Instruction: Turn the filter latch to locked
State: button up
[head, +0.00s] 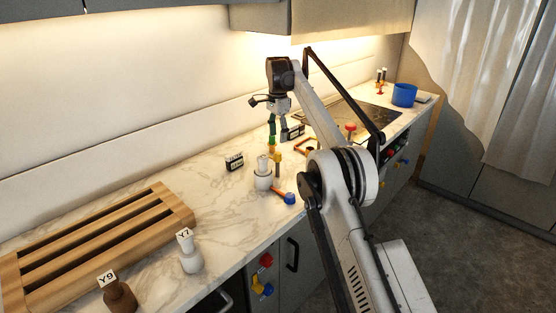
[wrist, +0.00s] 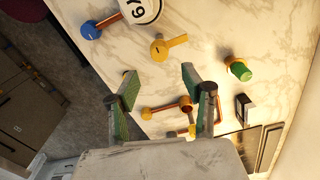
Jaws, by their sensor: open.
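My gripper (head: 278,137) hangs over the counter, its fingers pointing down. In the wrist view its two fingers (wrist: 158,80) are wide apart with nothing between them. A yellow knob with a flat handle (wrist: 165,47) lies just beyond the fingertips, apart from them; it also shows in the head view (head: 278,158). A blue knob with an orange-red lever (wrist: 92,29) is beside the white canister (wrist: 143,8); the lever also shows in the head view (head: 288,198). I cannot tell which of these turning parts is the filter latch, and no locked mark is readable.
A green and yellow cylinder (wrist: 239,69) stands to the right in the wrist view. An orange pipe piece with yellow ends (wrist: 165,108) lies beneath the gripper. A wooden rack (head: 95,238), a white bottle (head: 189,254) and a blue pot (head: 404,95) stand along the counter.

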aim_at(278, 153)
notch_tip(278, 153, down, 9)
dwell(0.5)
grip_shut()
